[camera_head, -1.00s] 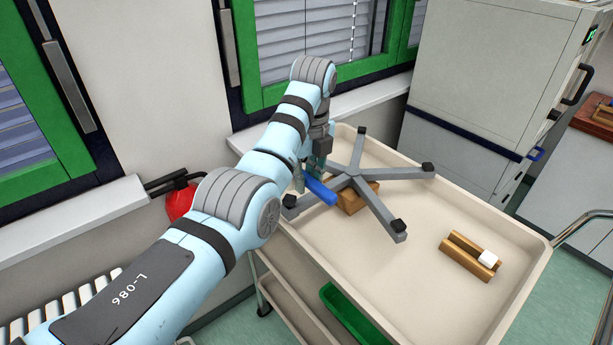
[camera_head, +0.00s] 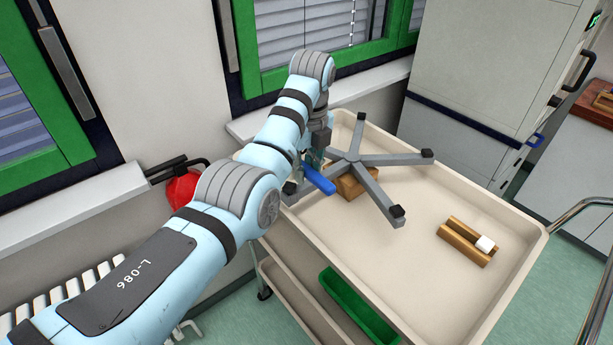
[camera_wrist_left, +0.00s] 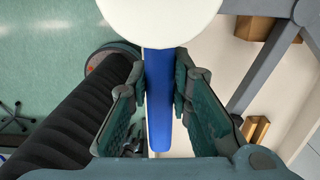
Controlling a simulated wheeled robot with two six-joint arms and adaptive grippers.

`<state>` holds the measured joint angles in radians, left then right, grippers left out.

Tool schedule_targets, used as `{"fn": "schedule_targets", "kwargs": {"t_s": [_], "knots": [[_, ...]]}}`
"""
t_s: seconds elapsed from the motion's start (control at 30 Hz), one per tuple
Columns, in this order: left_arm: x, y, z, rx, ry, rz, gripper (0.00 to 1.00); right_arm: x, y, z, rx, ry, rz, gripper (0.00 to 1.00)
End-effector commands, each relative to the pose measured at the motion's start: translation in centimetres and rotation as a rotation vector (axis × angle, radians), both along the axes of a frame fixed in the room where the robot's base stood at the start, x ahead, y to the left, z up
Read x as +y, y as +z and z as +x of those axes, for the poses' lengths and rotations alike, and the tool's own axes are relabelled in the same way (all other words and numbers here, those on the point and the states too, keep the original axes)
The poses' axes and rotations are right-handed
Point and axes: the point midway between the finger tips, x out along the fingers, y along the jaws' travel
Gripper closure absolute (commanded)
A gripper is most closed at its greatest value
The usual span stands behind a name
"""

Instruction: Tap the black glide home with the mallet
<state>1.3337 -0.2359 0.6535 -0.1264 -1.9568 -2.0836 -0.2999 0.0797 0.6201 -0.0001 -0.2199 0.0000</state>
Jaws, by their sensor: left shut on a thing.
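My left gripper (camera_wrist_left: 160,105) is shut on the blue handle (camera_wrist_left: 158,100) of the mallet. A round white face, apparently the mallet's head (camera_wrist_left: 160,18), fills the top of the wrist view. In the head view the handle (camera_head: 319,179) points down and right beside the grey star-shaped base (camera_head: 372,187), and the gripper (camera_head: 312,160) is partly hidden by my arm. The base rests on a wooden block (camera_head: 349,187) with legs spread. Black glides sit on leg ends, at the right (camera_head: 427,153), front (camera_head: 397,211) and back (camera_head: 361,115). The left leg end is partly covered by my arm.
The beige trolley tray (camera_head: 440,190) has a raised rim. A slotted wooden holder (camera_head: 462,245) with a white block (camera_head: 485,243) lies at its right. A green bin (camera_head: 355,308) is on the lower shelf. The tray's front middle is clear. A window wall stands behind.

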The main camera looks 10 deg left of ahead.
Motion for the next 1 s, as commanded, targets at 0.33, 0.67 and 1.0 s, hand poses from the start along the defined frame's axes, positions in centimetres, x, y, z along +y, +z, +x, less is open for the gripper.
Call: {"fn": "schedule_targets", "kwargs": {"t_s": [0.33,0.67,1.0], "knots": [[0.0,0.9,0.0,0.000,0.000,0.000,1.00,0.0,-0.1,0.0,0.000,0.000,0.000,0.60],[0.0,-4.0,0.0,-0.001,0.000,-0.001,1.00,0.0,-0.2,0.0,0.000,0.000,0.000,0.60],[0.0,0.8,0.0,-0.001,0.000,0.000,1.00,0.0,0.0,0.0,0.000,0.000,0.000,0.60]]}}
